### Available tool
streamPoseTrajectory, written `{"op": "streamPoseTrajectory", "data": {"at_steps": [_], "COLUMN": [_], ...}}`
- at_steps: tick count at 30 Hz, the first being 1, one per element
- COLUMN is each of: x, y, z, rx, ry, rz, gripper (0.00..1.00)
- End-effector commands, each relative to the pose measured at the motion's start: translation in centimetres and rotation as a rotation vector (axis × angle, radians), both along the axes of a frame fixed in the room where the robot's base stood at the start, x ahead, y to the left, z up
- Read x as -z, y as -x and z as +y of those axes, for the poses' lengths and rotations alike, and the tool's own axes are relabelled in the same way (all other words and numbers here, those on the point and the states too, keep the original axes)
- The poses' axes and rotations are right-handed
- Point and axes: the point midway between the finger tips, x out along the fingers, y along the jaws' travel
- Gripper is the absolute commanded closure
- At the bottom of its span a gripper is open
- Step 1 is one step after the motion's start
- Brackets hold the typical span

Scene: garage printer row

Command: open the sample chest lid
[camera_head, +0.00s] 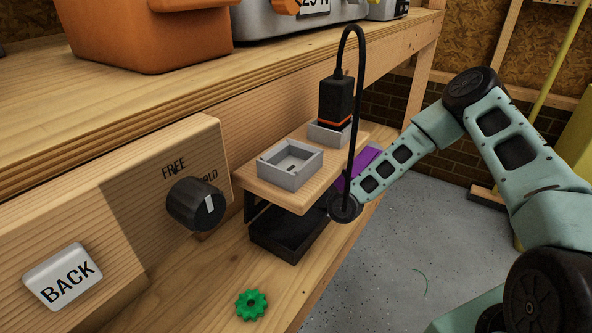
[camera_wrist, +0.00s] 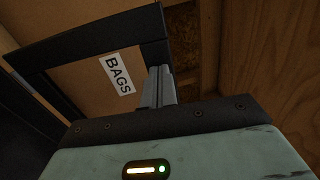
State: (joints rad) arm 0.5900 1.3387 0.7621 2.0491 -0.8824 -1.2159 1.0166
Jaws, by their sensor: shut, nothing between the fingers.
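I cannot pick out a sample chest or its lid with certainty in either view. My gripper (camera_wrist: 160,86) shows in the wrist view, with its grey fingers together and nothing between them. The fingertips are near the lower right corner of a brown panel (camera_wrist: 88,88) with a dark frame and a BAGS label (camera_wrist: 117,75). I cannot tell whether they touch it. In the head view, my arm reaches in from the right to beside the small wooden shelf (camera_head: 247,182). My gripper's fingers are not visible there.
On the bench are a FREE/HOLD knob (camera_head: 196,204), a BACK button (camera_head: 63,276), a green gear (camera_head: 251,305) and a black tray (camera_head: 283,235). The shelf holds a grey tray (camera_head: 290,165). A black device (camera_head: 336,98) has a looping cable. Grey floor (camera_head: 400,270) is open at right.

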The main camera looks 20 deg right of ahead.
Motion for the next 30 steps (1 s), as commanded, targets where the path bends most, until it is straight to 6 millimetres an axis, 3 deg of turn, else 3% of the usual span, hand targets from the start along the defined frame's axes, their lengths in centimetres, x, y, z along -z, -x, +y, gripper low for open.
{"op": "streamPoseTrajectory", "data": {"at_steps": [1, 12, 30], "x": [-1.0, -1.0, -0.8], "y": [-0.4, -2.5, -2.8], "z": [0.4, 1.9, 2.0], "rx": [-0.002, -0.001, 0.000], "ry": [0.015, 0.089, 0.100], "rz": [0.019, 0.122, 0.138], "gripper": [1.00, 1.00, 1.00]}}
